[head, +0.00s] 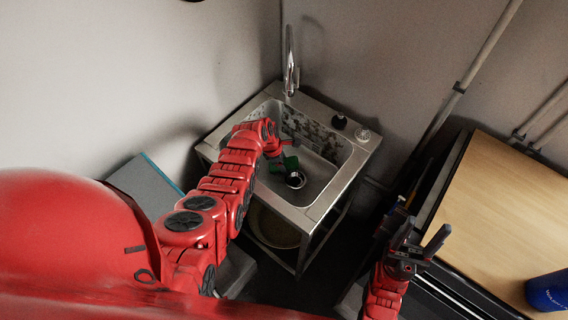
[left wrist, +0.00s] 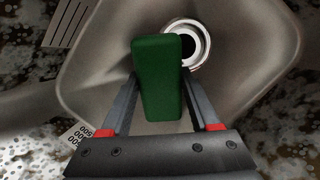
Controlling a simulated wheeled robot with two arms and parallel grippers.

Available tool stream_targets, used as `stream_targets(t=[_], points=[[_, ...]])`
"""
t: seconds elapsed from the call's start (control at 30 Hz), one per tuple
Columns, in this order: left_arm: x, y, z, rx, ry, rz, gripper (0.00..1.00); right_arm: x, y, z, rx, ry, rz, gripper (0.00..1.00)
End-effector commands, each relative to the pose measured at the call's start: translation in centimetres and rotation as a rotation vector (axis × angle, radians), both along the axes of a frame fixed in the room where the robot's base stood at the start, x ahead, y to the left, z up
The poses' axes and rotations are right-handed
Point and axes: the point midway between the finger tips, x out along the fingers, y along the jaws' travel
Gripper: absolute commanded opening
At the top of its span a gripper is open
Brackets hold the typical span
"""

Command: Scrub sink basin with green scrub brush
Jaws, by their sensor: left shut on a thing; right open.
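The metal sink basin (head: 318,172) stands in the corner, with dark speckled dirt on its inner walls. The left wrist view shows the basin (left wrist: 230,95) from above, with its round drain (left wrist: 190,42). My left gripper (head: 277,150) reaches down into the basin. In the left wrist view the left gripper (left wrist: 160,105) is shut on the green scrub brush (left wrist: 158,75), near the drain. The brush (head: 290,163) also shows in the head view beside the drain (head: 295,179). Whether it touches the basin floor is unclear. My right gripper (head: 417,240) is open and empty, right of the sink.
A tall faucet (head: 290,65) rises behind the basin. A black knob (head: 339,121) and a metal fitting (head: 362,135) sit on the sink's rim. A wooden-topped table (head: 505,205) with a blue cup (head: 547,291) stands at the right. A grey, blue-edged box (head: 145,185) is left of the sink.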

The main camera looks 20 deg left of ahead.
Motion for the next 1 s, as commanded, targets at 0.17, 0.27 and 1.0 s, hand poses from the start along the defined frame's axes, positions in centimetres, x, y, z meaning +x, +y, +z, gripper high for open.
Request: stream_targets(t=[0.17, 0.27, 1.0], points=[[0.0, 0.0, 0.0, 0.000, 0.000, 0.000, 0.18, 0.0, 0.0, 0.0, 0.000, 0.000, 0.000, 0.59], [0.0, 0.0, 0.0, 0.000, 0.000, 0.000, 0.18, 0.0, 0.0, -0.1, 0.000, 0.000, 0.000, 0.59], [0.0, 0.0, -1.1, 0.000, 0.000, 0.000, 0.18, 0.0, 0.0, -0.9, 0.000, 0.000, 0.000, 0.59]])
